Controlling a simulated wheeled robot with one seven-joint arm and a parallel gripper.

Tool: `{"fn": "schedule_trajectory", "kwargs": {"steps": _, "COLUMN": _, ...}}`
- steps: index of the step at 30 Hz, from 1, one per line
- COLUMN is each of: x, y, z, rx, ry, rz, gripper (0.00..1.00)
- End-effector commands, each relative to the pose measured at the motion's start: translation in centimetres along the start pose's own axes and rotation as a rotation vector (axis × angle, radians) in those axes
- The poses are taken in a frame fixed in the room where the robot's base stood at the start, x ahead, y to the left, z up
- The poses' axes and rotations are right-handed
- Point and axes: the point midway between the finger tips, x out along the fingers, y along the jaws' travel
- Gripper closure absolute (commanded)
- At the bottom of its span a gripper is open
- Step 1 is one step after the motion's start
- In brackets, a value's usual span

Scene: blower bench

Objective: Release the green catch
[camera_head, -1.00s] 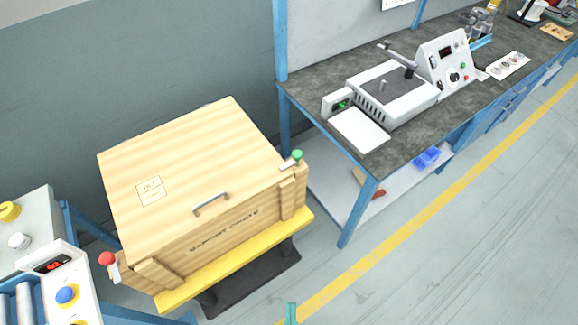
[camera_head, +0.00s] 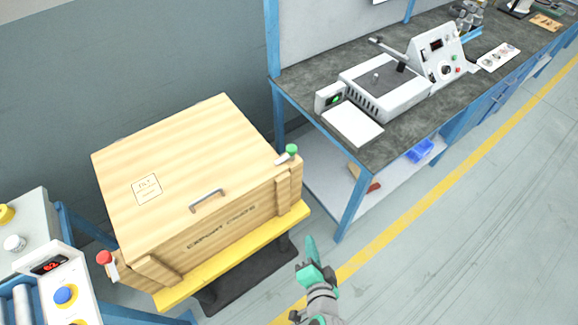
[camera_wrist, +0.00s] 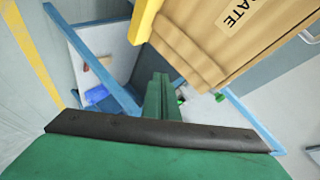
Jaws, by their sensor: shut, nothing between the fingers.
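The green catch (camera_head: 291,150) is a green knob on a pale lever at the right front top corner of the wooden export crate (camera_head: 205,170). In the wrist view a green knob (camera_wrist: 220,98) shows just right of my fingers, beside the crate corner. My gripper (camera_head: 311,245) is shut and empty, pointing up, in front of and below the crate's right corner, apart from the catch. Its closed fingers also show in the wrist view (camera_wrist: 160,95). A second catch with a red knob (camera_head: 104,258) is at the crate's left front corner.
The crate stands on a yellow-edged platform (camera_head: 235,255). A workbench (camera_head: 290,88) with a grey device is behind right, with a blue bin (camera_head: 420,151) on its lower shelf. A panel with buttons (camera_head: 62,290) is at left. Floor at right is clear.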

Motion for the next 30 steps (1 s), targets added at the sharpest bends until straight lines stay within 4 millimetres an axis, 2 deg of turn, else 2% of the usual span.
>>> {"fn": "schedule_trajectory", "kwargs": {"steps": 1, "x": 1.0, "y": -0.9, "z": -1.3, "rx": 0.051, "ry": -0.017, "rz": -0.025, "gripper": 1.0}}
{"fn": "schedule_trajectory", "kwargs": {"steps": 7, "x": 3.1, "y": -5.1, "z": -4.7, "rx": 0.227, "ry": -0.151, "rz": -0.125, "gripper": 1.0}}
{"fn": "schedule_trajectory", "kwargs": {"steps": 12, "x": 3.1, "y": -9.0, "z": -7.6, "rx": 0.313, "ry": -0.281, "rz": -0.212, "gripper": 1.0}}
{"fn": "schedule_trajectory", "kwargs": {"steps": 16, "x": 2.2, "y": -11.1, "z": -9.5, "rx": 0.342, "ry": -0.363, "rz": -0.257, "gripper": 1.0}}
{"fn": "schedule_trajectory", "kwargs": {"steps": 21, "x": 1.1, "y": -12.4, "z": -10.9, "rx": 0.353, "ry": -0.426, "rz": -0.285, "gripper": 1.0}}
{"fn": "schedule_trajectory", "kwargs": {"steps": 30, "x": 0.7, "y": -12.7, "z": -11.2, "rx": 0.354, "ry": -0.445, "rz": -0.291, "gripper": 1.0}}
